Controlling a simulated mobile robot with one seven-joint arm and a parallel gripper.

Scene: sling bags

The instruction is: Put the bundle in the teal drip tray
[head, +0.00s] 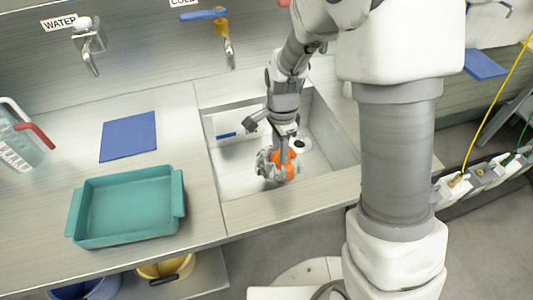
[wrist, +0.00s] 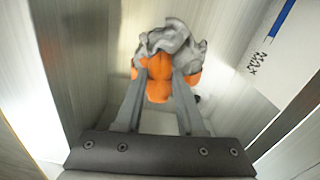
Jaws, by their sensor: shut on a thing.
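The bundle (head: 277,165) is a crumpled grey and orange thing, in or just above the sink at the centre of the head view. My gripper (head: 285,150) points down into the sink and is shut on it. In the wrist view the bundle (wrist: 168,60) sits between the two fingertips, with its orange part gripped and grey folds beyond. I cannot tell whether it touches the sink floor. The teal drip tray (head: 176,207) lies on the counter left of the sink. It is empty, with a handle at each end.
The metal sink (head: 225,180) has walls around my gripper, and a white card (wrist: 262,50) marked MAX stands inside. A blue mat (head: 128,137) lies behind the tray. Taps (head: 228,50) overhang the back. A clear jug (head: 15,145) stands far left.

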